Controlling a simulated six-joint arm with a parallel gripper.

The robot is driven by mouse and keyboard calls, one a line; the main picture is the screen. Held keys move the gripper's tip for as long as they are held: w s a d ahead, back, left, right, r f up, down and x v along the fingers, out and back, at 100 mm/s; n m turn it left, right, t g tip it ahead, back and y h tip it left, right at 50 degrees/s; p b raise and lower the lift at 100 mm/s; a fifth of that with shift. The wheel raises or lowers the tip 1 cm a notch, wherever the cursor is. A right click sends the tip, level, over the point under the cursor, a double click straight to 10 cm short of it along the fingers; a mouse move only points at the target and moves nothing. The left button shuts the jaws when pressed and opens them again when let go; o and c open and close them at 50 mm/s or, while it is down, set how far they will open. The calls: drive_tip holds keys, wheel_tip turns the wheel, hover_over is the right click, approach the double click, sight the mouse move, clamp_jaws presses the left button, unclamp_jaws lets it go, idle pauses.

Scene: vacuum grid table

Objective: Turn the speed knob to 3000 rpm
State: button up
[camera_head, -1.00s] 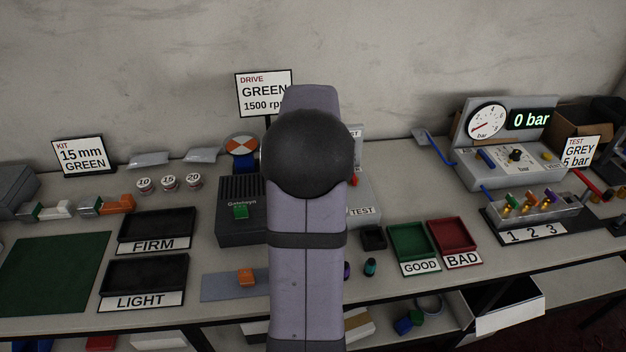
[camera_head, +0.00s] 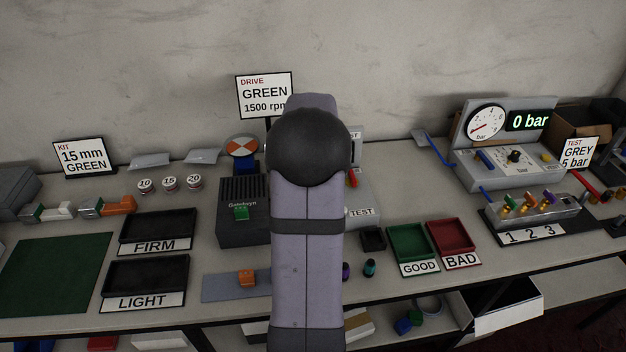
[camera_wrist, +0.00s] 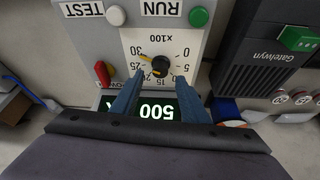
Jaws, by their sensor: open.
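The speed knob (camera_wrist: 160,66) is black with a yellow pointer, on a white dial (camera_wrist: 178,48) marked up to 30, x100. It appears upside down in the wrist view. The pointer is near the 30 mark. My gripper (camera_wrist: 160,76) is open, with one blue finger on each side close to the knob; I cannot tell whether they touch it. The green-lit display (camera_wrist: 156,108) beneath the fingers shows 500, and any leading digit is hidden by a finger. In the head view my arm hides the gripper, knob and dial.
The green RUN button (camera_wrist: 198,17), white TEST button (camera_wrist: 116,15) and red lever (camera_wrist: 103,73) are close by. A dark Gatelwyn unit (camera_head: 243,212) stands beside the panel. The sign (camera_head: 265,94) reads DRIVE GREEN 1500 rpm. Green (camera_head: 408,241) and red (camera_head: 451,235) trays lie to the right.

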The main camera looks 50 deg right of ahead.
drive_tip(key=shift+p+x, duration=0.45)
drive_tip(key=shift+x, duration=1.55)
drive_tip(key=shift+c, duration=0.6)
clamp_jaws()
